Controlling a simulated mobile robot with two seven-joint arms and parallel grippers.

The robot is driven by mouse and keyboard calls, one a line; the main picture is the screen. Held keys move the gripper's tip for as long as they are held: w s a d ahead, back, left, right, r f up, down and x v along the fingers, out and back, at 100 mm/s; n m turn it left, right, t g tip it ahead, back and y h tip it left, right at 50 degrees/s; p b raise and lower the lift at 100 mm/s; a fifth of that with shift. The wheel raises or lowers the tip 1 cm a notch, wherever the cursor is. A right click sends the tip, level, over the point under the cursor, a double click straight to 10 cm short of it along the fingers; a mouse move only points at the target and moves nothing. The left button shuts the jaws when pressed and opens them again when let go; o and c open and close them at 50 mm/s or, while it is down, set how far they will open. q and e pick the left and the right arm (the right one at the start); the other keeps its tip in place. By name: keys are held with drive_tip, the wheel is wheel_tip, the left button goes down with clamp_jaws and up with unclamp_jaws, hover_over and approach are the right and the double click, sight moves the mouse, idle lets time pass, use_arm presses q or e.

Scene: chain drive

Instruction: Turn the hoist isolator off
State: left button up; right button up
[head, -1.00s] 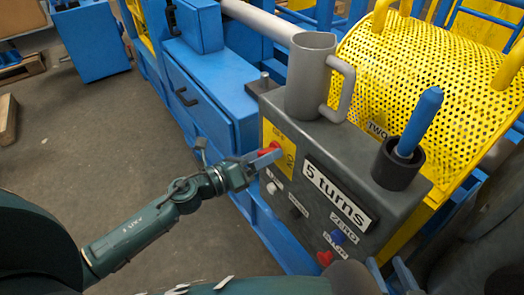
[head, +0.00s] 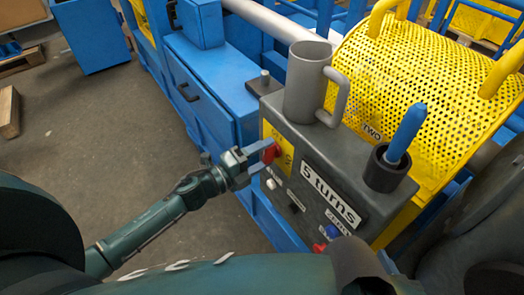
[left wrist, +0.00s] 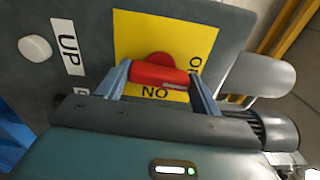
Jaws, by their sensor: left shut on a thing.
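The hoist isolator is a red rotary handle (left wrist: 158,76) on a yellow plate (left wrist: 195,38) on the grey control box. It also shows in the head view (head: 271,152). My left gripper (left wrist: 160,82) is shut on the red handle, one blue-grey finger at each end of it. In the left wrist view the letters "NO" show beside the handle and part of another label shows at its right end; the rest is hidden. In the head view my left gripper (head: 262,152) reaches the box's left face from the left. My right gripper is not clearly seen.
The box carries a "5 turns" display (head: 330,195), a white button (head: 271,184), a blue button (head: 333,230) and a red button (head: 319,247). A grey mug (head: 307,82) and a black cup with a blue-handled tool (head: 404,134) stand on top. A yellow perforated guard (head: 400,85) is behind.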

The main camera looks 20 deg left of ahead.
use_arm(q)
drive_tip(key=shift+n, duration=0.5)
drive_tip(key=o, duration=1)
drive_tip(key=shift+s+a, duration=0.15)
drive_tip(key=shift+s, duration=0.1)
drive_tip(key=v, duration=1.2)
drive_tip(key=shift+s+a, duration=0.2)
drive_tip(key=shift+a, duration=0.05)
